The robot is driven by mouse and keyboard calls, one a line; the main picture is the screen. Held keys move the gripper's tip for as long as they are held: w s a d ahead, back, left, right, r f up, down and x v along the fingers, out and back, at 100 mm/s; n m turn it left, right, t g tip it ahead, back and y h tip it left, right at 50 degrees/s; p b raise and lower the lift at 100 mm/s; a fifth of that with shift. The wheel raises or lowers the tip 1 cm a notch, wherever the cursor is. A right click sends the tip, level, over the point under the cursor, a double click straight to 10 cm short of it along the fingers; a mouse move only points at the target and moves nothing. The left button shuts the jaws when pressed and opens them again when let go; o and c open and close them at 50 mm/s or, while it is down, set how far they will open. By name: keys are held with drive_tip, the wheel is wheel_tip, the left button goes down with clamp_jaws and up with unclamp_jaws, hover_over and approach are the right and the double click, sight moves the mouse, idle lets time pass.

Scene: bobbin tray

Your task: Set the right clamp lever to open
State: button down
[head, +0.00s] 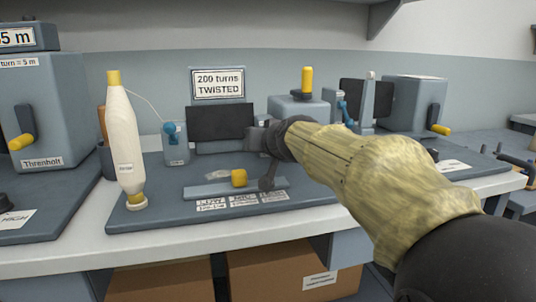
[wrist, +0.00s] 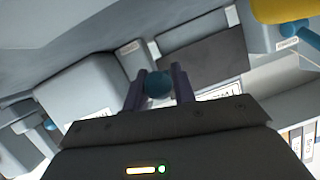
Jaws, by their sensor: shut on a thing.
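My gripper (wrist: 159,88) is shut on the teal ball knob (wrist: 158,82) of the right clamp lever, with one finger on each side of it. The right clamp's grey block (wrist: 130,58) with a white label is just beyond the knob. In the head view my gripper (head: 258,138) reaches to the right end of the dark screen (head: 220,121). There my wrist and forearm hide most of the right clamp and its lever, so its angle is hard to tell. The left clamp (head: 176,145) with its teal lever (head: 171,129) stands left of the screen.
A cream yarn cone (head: 124,145) stands left of the left clamp. A rail (head: 205,189) with a yellow slider (head: 239,178) lies in front. A grey box with a yellow upright handle (head: 306,80) is behind my wrist. Another station (head: 415,105) stands at right.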

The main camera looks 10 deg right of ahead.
drive_tip(key=shift+f, duration=0.1)
idle(0.4)
drive_tip(key=c, duration=1.2)
unclamp_jaws()
drive_tip(key=shift+o, duration=0.2)
